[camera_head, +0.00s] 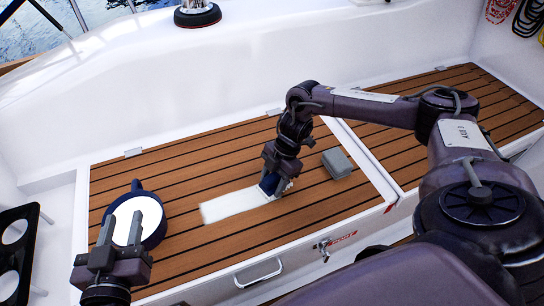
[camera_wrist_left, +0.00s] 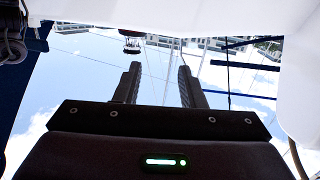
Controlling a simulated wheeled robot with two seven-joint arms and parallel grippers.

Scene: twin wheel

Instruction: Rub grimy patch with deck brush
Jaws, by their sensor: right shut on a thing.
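My right gripper (camera_head: 272,180) is shut on a dark blue deck brush (camera_head: 269,185), mostly hidden by the fingers. The brush is held low at the right end of a whitish strip (camera_head: 234,204) on the wooden bench top. It looks to be touching the surface, though the contact is hidden. The strip is the only visible patch and shows no clear dark grime.
A grey block (camera_head: 337,163) lies right of the brush. A white raised edge (camera_head: 365,160) divides the bench. A black holed rack (camera_head: 14,250) is at far left.

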